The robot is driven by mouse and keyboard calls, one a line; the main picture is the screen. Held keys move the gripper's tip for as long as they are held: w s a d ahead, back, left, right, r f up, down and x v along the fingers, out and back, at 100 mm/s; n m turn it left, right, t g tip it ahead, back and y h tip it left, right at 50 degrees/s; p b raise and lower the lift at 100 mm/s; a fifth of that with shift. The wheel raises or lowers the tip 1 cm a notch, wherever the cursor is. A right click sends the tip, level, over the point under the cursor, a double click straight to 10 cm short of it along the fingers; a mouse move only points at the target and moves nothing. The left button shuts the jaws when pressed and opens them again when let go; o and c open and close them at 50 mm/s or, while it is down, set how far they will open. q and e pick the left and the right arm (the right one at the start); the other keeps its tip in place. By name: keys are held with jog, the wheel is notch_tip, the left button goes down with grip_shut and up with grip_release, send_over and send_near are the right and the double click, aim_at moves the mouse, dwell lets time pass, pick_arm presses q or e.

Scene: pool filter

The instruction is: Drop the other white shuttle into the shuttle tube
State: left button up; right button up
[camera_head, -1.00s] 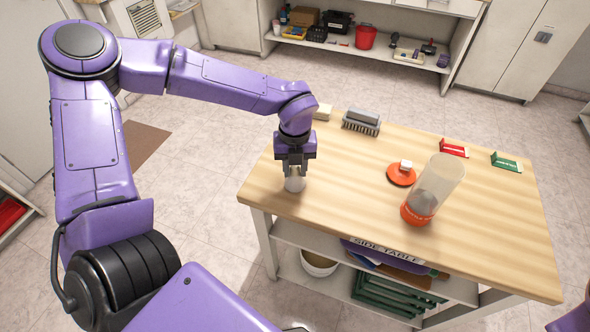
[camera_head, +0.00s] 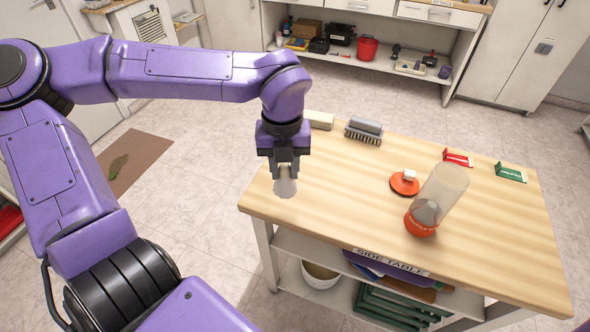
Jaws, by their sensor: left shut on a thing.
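My left gripper (camera_head: 285,172) points down over the left end of the table and is shut on a white shuttle (camera_head: 286,188), which hangs below the fingers. The shuttle appears lifted above the tabletop. The shuttle tube (camera_head: 440,195) stands to the right on the table, clear-walled with an orange base. Something greyish shows inside its lower part, too unclear to name for certain. An orange round lid (camera_head: 404,184) with a white block on top lies just left of the tube. My right gripper is not in view.
The wooden table (camera_head: 340,205) has clear room between the gripper and the lid. A grey brush (camera_head: 364,131) and a pale block (camera_head: 320,120) lie at the back edge. A red holder (camera_head: 458,158) and a green holder (camera_head: 510,172) stand behind the tube.

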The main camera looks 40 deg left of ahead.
pick_arm(q)
jog(key=s+d+r, duration=0.1)
jog(key=s+r, duration=0.2)
jog(key=s, duration=0.4)
jog(key=shift+s+d, duration=0.15)
jog(key=shift+d, duration=0.15)
